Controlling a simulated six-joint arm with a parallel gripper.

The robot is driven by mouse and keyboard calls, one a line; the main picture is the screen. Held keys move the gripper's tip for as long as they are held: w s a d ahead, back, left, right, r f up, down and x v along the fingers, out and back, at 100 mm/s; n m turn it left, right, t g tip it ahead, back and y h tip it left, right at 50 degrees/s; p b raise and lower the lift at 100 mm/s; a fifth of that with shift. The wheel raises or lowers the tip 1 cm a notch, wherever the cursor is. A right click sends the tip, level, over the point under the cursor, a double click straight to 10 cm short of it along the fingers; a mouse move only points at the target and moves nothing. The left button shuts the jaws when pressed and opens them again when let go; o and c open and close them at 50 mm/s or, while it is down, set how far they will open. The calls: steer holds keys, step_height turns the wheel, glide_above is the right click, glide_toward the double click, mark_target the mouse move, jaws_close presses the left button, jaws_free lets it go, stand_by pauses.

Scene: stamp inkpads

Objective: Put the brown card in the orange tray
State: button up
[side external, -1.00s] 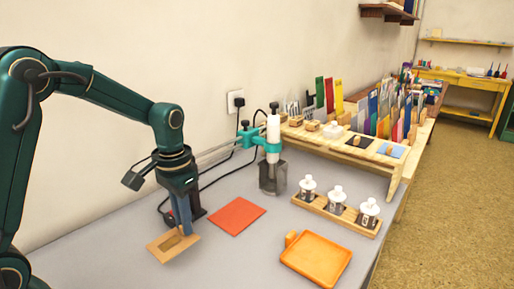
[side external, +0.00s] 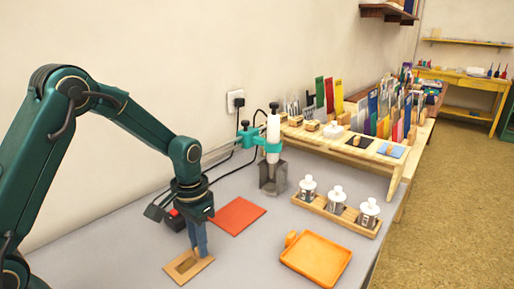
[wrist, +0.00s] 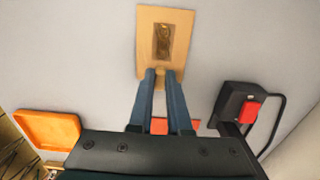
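The brown card (side external: 178,274), tan with a darker rectangle in its middle, is at the front of the grey table in the side view. My gripper (side external: 202,252) points down at its right edge and is shut on it. In the wrist view my gripper (wrist: 160,73) pinches a small tan part at the near edge of the card (wrist: 145,42). I cannot tell whether the card touches the table. The orange tray (side external: 317,260) lies to the right, apart from the card, and shows at the left of the wrist view (wrist: 45,128).
A red sheet (side external: 236,216) lies behind my gripper. A black device with a red part (wrist: 240,108) stands close by. A wooden rack with white-capped bottles (side external: 337,214) is behind the tray. Grey table is clear between card and tray.

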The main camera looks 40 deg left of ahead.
steer(key=shift+o, duration=1.4)
steer(key=shift+r, duration=0.15)
step_height(320, 180, up, 11)
steer(key=s+d+r+t, duration=0.2)
steer(key=s, duration=0.4)
steer(key=s+d+r+t, duration=0.1)
steer(key=s+r+t, duration=0.1)
steer(key=s, duration=0.4)
steer(key=shift+s+d+t, duration=0.2)
steer(key=shift+d+t, duration=0.15)
steer(key=shift+t, duration=0.25)
steer(key=shift+o, duration=0.5)
steer(key=shift+s+d+f, duration=0.1)
steer(key=shift+s+f, duration=0.15)
steer(key=shift+s, duration=0.15)
